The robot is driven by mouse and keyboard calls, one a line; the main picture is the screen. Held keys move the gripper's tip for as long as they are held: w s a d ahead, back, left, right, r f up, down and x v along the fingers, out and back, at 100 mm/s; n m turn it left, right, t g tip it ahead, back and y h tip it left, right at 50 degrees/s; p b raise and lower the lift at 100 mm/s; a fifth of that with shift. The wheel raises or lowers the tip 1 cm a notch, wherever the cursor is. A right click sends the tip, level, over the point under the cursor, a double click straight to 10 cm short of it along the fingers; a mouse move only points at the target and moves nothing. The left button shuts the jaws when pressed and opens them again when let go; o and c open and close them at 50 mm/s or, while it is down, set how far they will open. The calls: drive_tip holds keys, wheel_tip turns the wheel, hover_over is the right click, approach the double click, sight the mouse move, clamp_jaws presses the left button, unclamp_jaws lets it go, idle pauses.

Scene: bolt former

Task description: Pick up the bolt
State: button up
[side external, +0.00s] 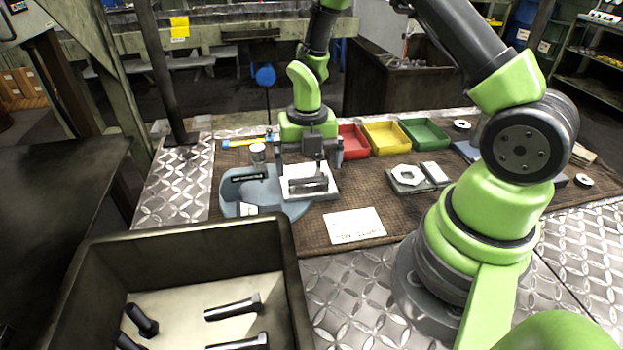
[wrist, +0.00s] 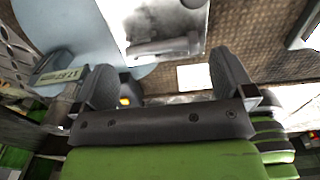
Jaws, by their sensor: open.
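A dark bolt (side external: 309,185) lies on its side on a white plate (side external: 327,193) in the middle of the workbench. My gripper (side external: 311,158) points down above the plate, open and empty, its fingers apart and clear of the bolt as far as I can see. In the wrist view the bolt (wrist: 163,47) shows as a blurred grey shape on the bright plate (wrist: 150,18), beyond the gap between the two fingers of my gripper (wrist: 163,80).
A blue-grey base (side external: 284,209) curves around the plate. Red (side external: 350,141), yellow (side external: 385,138) and green (side external: 425,134) bins stand behind it on the right. A paper sheet (side external: 355,226) lies in front. A dark crate (side external: 190,240) with several bolts is at the lower left.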

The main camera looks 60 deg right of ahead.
sight(308, 178)
wheel_tip(308, 178, down, 4)
drive_tip(key=shift+r, duration=0.25)
drive_tip(key=shift+c, duration=0.2)
drive_tip(key=c, duration=0.8)
drive_tip(key=shift+r, duration=6.6)
drive_tip(key=shift+d, duration=0.1)
